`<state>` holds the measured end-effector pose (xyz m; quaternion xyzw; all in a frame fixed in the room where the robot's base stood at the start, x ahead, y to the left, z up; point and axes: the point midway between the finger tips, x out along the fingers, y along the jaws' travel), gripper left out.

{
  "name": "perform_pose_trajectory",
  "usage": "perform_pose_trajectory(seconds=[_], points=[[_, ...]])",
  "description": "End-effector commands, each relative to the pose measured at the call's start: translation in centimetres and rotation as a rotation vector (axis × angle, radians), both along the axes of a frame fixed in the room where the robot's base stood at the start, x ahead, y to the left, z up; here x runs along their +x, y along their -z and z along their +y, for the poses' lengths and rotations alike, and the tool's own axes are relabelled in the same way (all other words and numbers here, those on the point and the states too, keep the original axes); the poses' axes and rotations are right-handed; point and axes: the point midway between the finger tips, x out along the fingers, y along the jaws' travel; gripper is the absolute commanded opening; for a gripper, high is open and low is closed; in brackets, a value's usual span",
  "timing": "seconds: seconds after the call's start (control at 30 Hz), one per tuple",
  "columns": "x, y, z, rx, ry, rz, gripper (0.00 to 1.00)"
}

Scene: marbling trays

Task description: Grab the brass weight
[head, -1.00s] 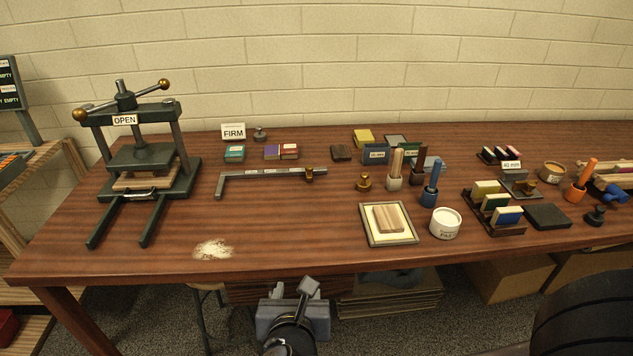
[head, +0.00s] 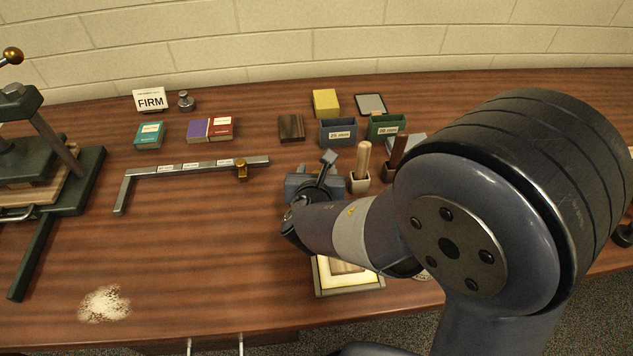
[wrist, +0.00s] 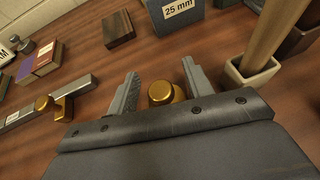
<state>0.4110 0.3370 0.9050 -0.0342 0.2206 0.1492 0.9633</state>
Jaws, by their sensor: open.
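The brass weight (wrist: 162,92) is a small, rounded, gold-coloured piece in the wrist view. It shows between the two fingers of my gripper (wrist: 159,76), partly covered by the gripper's dark body. The fingers stand apart on either side of it, and I cannot tell whether they touch it. In the head view my gripper (head: 316,178) is low over the middle of the table, and the weight is hidden behind it.
A metal rail with a brass slider (head: 242,169) lies to the left. The grey-blue 25 mm box (head: 338,132) stands behind, and a pale cup with a wooden handle (head: 361,165) close at right. A framed tray (head: 350,288) lies in front, partly under my arm.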

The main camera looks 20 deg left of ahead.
Motion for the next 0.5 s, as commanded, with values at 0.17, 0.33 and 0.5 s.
perform_pose_trajectory(seconds=[0.17,0.33,0.5], points=[[0.86,0.47,0.24,0.000,0.000,0.001,0.48],[0.84,0.45,0.26,0.000,0.000,0.000,0.48],[0.83,0.44,0.25,0.000,0.000,0.000,0.35]])
